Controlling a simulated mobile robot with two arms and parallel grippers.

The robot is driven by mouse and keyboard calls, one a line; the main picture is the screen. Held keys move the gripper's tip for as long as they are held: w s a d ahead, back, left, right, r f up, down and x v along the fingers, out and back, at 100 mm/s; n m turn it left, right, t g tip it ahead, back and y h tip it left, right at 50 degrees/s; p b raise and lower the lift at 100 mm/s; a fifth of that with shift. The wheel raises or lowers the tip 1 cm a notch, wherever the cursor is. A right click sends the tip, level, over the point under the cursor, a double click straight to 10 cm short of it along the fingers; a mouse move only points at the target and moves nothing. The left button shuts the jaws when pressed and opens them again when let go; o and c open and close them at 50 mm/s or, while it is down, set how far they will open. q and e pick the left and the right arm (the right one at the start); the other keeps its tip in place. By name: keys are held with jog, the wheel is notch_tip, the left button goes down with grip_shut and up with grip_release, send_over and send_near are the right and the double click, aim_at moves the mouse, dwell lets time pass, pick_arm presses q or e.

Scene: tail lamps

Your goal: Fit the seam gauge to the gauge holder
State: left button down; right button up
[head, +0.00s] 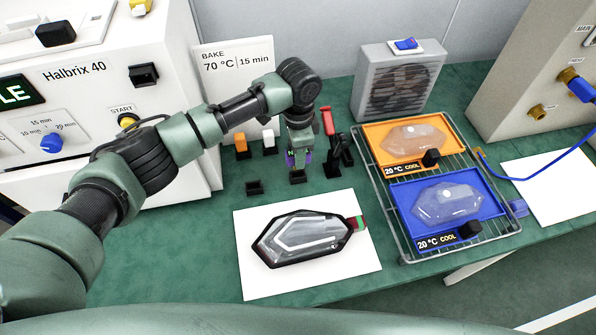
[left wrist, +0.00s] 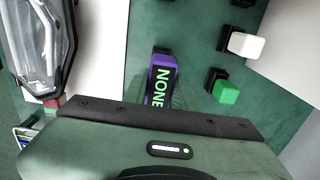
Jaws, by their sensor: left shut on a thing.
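My left gripper (head: 299,158) is shut on a purple gauge and points down over the green bench. The gauge (left wrist: 160,80) has a dark face reading "NONE" in green letters; in the head view only its purple sides show between the fingers. A small black block (head: 298,176), which looks like the gauge holder, is at the gauge's lower end. It also shows in the left wrist view (left wrist: 162,50). I cannot tell whether the gauge is seated in it or just above. My right gripper is out of view.
A lamp (head: 302,238) lies on a white sheet in front. An empty black block (head: 254,187), an orange-topped block (head: 240,142) and a white-topped block (head: 268,138) stand left; a green block (left wrist: 228,92) is close by. A red-handled tool (head: 328,122) and wire rack (head: 400,240) are right.

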pick_arm(q)
jog(key=shift+f, duration=0.1)
jog(key=shift+f+b, duration=0.35)
jog(key=shift+f, duration=1.1)
jog(key=shift+r, duration=0.1)
jog(key=shift+p, duration=0.35)
jog(key=shift+p, duration=0.35)
jog(key=shift+f, duration=0.25)
jog(key=shift+f+b, duration=0.6)
jog(key=shift+f, duration=0.25)
